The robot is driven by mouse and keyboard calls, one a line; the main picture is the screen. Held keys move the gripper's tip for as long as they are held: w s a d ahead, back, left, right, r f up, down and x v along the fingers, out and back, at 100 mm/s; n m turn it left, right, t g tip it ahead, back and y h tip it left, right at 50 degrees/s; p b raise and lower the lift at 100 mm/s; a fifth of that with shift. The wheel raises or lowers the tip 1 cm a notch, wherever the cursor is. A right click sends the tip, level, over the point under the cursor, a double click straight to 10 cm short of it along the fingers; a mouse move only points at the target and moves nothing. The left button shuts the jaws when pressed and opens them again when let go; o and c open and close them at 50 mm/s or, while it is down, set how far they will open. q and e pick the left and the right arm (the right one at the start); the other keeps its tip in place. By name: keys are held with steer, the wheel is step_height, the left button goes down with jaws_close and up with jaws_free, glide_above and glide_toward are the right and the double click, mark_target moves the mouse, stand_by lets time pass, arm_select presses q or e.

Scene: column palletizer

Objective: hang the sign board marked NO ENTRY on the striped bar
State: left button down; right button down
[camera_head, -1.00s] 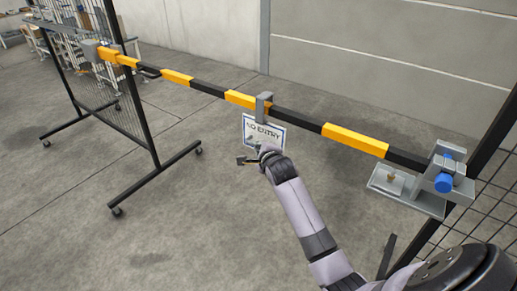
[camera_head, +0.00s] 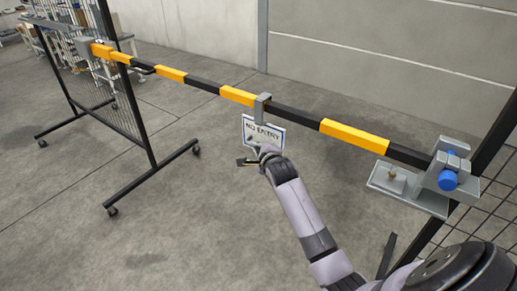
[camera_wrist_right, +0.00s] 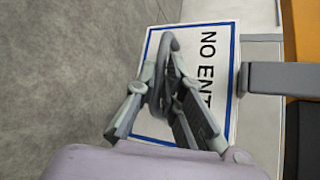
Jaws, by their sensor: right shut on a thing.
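The NO ENTRY sign board (camera_head: 262,131) is white with a blue border and dark letters. A grey hook (camera_head: 262,106) rises from its top and is at the striped bar (camera_head: 353,136), which is yellow and black. The hook overlaps the bar, but I cannot tell whether it bears on it. My right gripper (camera_head: 260,158) is shut on a grey handle (camera_wrist_right: 163,70) on the board's face. In the right wrist view the fingers cover part of the board (camera_wrist_right: 215,50), and its hook (camera_wrist_right: 275,78) reaches the bar (camera_wrist_right: 302,40). My left gripper is out of view.
The bar runs from a wheeled mesh stand (camera_head: 125,100) at the left to a grey bracket with blue knobs (camera_head: 447,180) at the right. A grey wall (camera_head: 390,50) stands behind. The floor (camera_head: 190,230) under the bar is clear.

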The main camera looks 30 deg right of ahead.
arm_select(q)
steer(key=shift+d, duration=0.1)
arm_select(e)
steer(key=shift+r, duration=0.1)
steer(key=c, duration=1.6)
jaws_free()
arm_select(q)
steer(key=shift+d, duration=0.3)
